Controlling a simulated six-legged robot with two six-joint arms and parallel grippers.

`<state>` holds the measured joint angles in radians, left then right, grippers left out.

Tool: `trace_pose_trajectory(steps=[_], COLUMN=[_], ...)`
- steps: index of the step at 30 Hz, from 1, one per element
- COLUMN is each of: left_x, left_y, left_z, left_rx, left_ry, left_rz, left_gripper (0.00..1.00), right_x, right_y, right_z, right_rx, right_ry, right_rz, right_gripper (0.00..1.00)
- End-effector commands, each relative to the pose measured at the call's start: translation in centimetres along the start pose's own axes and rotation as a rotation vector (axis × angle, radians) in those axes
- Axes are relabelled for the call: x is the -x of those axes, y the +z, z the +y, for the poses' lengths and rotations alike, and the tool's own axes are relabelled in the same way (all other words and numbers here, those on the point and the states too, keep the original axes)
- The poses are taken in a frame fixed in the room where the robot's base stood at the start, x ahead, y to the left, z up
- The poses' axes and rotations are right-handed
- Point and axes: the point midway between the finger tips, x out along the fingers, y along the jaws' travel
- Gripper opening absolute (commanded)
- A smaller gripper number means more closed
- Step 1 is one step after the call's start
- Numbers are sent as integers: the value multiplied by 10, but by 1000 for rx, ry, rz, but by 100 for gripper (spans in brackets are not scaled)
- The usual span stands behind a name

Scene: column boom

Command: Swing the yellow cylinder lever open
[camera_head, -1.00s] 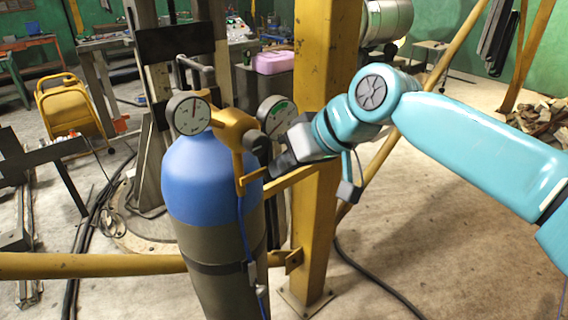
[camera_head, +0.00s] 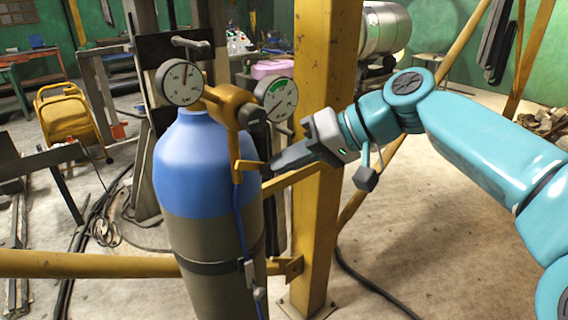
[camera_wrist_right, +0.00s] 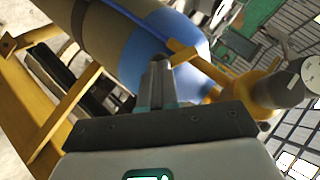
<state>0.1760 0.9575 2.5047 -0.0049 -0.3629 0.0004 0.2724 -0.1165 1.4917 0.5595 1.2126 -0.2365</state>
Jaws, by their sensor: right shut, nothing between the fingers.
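The blue-topped gas cylinder (camera_head: 205,165) stands upright at the centre left in the head view. A yellow regulator (camera_head: 232,103) with two round gauges sits on its top. The yellow lever (camera_head: 248,165) hangs below the regulator, its short end pointing right. It also shows in the right wrist view (camera_wrist_right: 181,52). My right gripper (camera_head: 275,165) is shut and empty, its tip close to the lever's end. In the right wrist view its fingers (camera_wrist_right: 160,68) are together just beside the lever; I cannot tell whether they touch. My left gripper is not in view.
A yellow column (camera_head: 322,120) stands right behind the cylinder, with a slanted yellow brace. A yellow rail (camera_head: 90,264) runs across the lower left. A blue hose (camera_head: 243,225) hangs down the cylinder. Open floor (camera_head: 440,240) lies at the right.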

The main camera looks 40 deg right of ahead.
Motion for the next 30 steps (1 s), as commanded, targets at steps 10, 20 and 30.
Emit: trace_pose_trajectory(steps=[10,20,30], left_x=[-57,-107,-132], left_y=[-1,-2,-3], left_z=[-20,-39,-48], left_rx=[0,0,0], left_ry=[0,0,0], left_rz=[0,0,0], left_gripper=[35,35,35], right_x=[-17,-32,-36], right_y=[15,28,31], right_z=[20,26,19], right_rx=[-217,-422,-562], right_ry=[-247,-484,-647], right_rz=[1,0,0], right_gripper=[0,0,0])
